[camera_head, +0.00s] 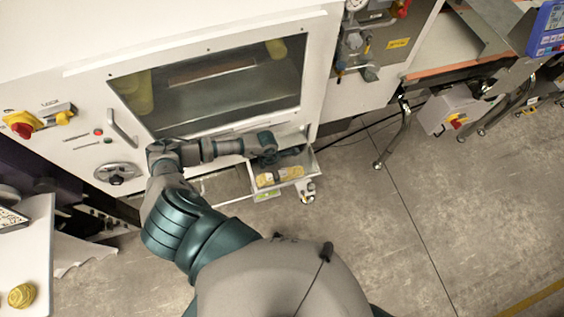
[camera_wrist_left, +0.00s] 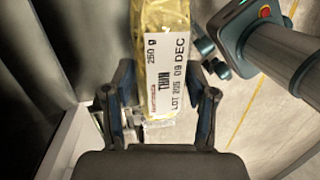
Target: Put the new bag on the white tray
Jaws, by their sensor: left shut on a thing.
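My left gripper (camera_head: 284,158) is low in front of the machine, over a pale open tray-like bin (camera_head: 312,165). In the left wrist view its two fingers (camera_wrist_left: 160,125) are shut on a yellow bag (camera_wrist_left: 150,18) with a white printed label. The label shows "DEC", "LOT" and "250". The bag's far end runs out of the top of that view. Yellow bag material (camera_head: 278,177) shows just below the gripper in the head view; I cannot tell whether it touches the bin. My right gripper is not in view.
The white machine (camera_head: 200,45) with a dark window stands close behind the gripper. A white table (camera_head: 35,255) at the far left bears a round yellow item (camera_head: 22,295). A conveyor frame (camera_head: 440,72) stands at the upper right. The floor at right is mostly clear.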

